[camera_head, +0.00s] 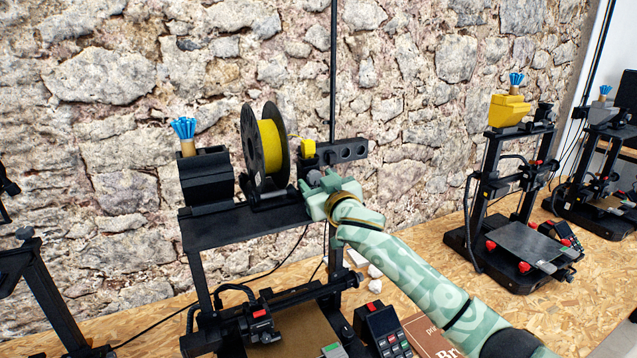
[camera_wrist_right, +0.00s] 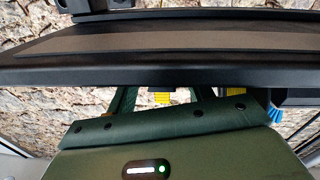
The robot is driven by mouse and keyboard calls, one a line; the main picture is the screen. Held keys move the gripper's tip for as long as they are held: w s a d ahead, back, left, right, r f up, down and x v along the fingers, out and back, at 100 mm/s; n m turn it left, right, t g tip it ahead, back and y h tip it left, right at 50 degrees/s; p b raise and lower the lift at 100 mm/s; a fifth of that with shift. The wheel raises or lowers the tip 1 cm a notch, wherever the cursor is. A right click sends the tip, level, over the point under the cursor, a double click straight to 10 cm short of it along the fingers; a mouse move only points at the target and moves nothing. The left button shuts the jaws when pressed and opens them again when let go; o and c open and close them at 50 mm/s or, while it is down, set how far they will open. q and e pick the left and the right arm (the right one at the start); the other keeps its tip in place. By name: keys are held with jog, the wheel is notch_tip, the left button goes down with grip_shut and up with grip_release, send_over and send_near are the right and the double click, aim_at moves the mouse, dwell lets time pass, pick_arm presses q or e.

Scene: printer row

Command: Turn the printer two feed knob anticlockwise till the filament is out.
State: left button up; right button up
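The printer with the yellow filament spool (camera_head: 272,147) stands left of centre in the head view. A yellow feed unit (camera_head: 308,149) sits right of the spool on its top frame. My right gripper (camera_head: 318,190) is just below this unit, at a small dark part (camera_head: 313,177) that may be the feed knob. Whether it touches or grips that part is unclear. In the right wrist view my green gripper body fills the bottom. Its finger bases stand apart, and a black bar (camera_wrist_right: 160,62) hides the tips. My left gripper is out of view.
A black holder (camera_head: 206,178) with blue-tipped tools stands left of the spool. Another printer (camera_head: 510,240) with a yellow top stands at right. A control box (camera_head: 383,330) and brown box (camera_head: 428,337) lie on the bench beneath my right arm. Bare bench shows between the printers.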

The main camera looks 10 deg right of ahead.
jog(key=s+d+p, duration=0.1)
jog(key=s+d, duration=0.1)
jog(key=s, duration=1.4)
jog(key=shift+d+f, duration=0.15)
jog(key=shift+s, duration=0.1)
